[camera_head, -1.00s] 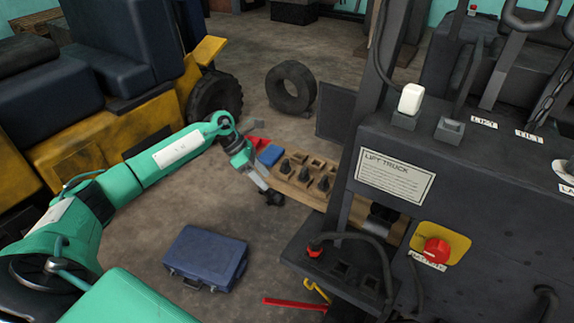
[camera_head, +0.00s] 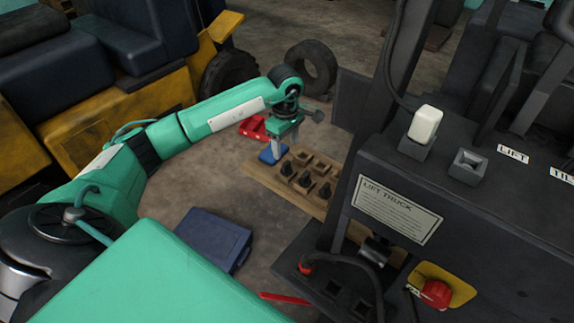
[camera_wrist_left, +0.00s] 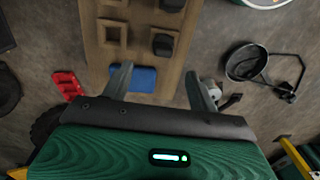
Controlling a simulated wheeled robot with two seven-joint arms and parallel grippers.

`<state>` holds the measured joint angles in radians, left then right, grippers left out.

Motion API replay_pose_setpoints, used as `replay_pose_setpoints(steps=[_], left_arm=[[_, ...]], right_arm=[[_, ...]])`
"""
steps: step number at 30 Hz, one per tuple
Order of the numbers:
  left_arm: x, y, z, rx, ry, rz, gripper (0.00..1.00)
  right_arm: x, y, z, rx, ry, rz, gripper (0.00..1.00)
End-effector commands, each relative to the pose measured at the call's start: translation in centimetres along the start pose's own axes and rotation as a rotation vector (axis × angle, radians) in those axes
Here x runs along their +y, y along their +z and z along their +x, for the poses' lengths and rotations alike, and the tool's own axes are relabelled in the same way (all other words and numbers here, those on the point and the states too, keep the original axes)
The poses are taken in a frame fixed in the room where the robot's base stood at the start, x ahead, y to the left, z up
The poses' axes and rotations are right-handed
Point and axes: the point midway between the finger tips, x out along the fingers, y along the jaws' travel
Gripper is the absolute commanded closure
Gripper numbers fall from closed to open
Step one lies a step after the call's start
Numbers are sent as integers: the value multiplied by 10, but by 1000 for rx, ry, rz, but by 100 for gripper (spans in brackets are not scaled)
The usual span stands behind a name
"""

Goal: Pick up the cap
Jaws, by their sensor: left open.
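I cannot tell for certain which thing is the cap. Several dark pieces (camera_head: 286,167) stand in square compartments of a wooden board (camera_head: 262,181) on the floor. In the left wrist view, a dark piece (camera_wrist_left: 163,45) sits in a compartment of the board (camera_wrist_left: 131,12). A white rounded block (camera_head: 425,124) sits on the lift truck's dash. My left gripper (camera_head: 276,150) points down over the board's far end, near a flat blue item (camera_head: 267,156). In the left wrist view, my left gripper (camera_wrist_left: 159,74) is open and empty, with the blue item (camera_wrist_left: 147,79) beyond its fingers. My right gripper is out of view.
The lift truck's dark body with a plate (camera_head: 397,210) stands right of the board. A blue case (camera_head: 205,238) lies on the floor. A red item (camera_head: 252,127) lies beyond the board, and a tyre (camera_head: 312,69) stands farther back. The yellow truck (camera_head: 118,112) is at left.

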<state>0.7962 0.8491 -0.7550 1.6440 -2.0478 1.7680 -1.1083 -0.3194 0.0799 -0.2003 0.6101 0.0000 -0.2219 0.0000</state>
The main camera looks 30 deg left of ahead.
Motion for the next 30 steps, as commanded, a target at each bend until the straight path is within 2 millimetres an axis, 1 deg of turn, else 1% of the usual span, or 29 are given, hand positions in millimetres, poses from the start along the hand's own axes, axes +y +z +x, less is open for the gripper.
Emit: replay_pose_setpoints(steps=[1,4,9,12,18,22,25,30], left_arm=[[0,1,7,-3,-3,-1,40],[0,1,19,-3,-1,-1,40],[0,1,28,-2,-1,-1,40],[-2,3,34,-3,-2,-1,40],[-7,7,57,-3,-4,-2,40],[-6,7,74,-3,-1,-2,40],[-6,6,78,-3,1,-2,40],[-6,6,79,-2,2,-2,40]], right_arm=[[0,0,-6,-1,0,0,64],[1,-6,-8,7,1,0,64],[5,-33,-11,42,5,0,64],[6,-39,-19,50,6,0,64],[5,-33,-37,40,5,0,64],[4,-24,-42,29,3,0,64],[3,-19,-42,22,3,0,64],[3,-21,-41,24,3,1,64]])
